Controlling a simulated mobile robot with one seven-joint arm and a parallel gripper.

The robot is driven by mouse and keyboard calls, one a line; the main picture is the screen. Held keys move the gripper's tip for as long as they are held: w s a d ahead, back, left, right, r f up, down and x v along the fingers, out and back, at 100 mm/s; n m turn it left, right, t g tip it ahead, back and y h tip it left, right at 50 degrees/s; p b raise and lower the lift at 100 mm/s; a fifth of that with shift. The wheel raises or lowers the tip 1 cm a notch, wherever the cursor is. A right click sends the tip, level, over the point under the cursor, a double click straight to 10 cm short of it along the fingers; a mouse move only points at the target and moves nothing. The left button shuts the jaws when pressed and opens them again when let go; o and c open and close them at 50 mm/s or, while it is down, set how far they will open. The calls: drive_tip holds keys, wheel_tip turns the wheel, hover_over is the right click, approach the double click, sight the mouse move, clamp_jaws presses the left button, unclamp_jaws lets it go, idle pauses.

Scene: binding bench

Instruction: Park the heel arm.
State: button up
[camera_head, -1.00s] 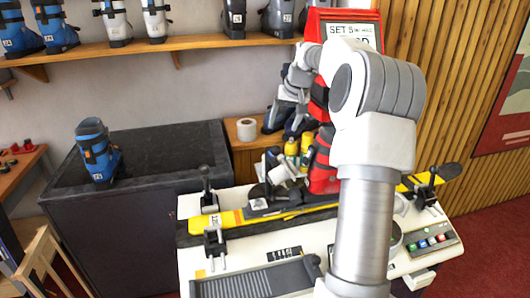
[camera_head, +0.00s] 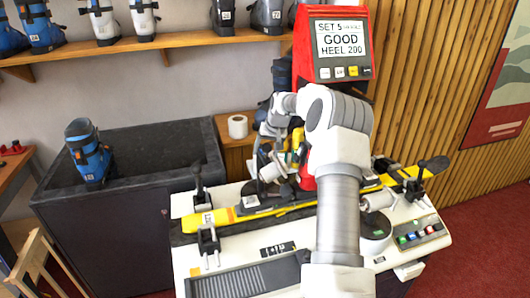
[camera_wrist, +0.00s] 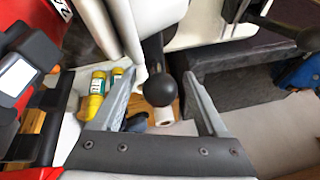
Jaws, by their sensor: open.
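The heel arm seems to be the lever with a black ball knob (camera_wrist: 160,89) in the wrist view. My gripper (camera_wrist: 160,74) is open, with one finger on each side of the knob and a gap visible on both sides. In the head view the hand is mostly hidden behind my arm, over the far side of the white bench (camera_head: 245,262). A yellow ski (camera_head: 292,211) lies along the bench. The red display (camera_head: 340,45) reads "SET 5", "GOOD", "HEEL 200".
Black-handled clamps (camera_head: 208,242) stand along the ski. Yellow bottles (camera_wrist: 96,90) are near the left finger in the wrist view. A white roll (camera_head: 237,126) sits on a wooden ledge. A blue boot (camera_head: 87,150) stands on the dark cabinet at left.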

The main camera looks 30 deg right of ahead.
drive_tip(key=shift+x, duration=0.95)
clamp_jaws()
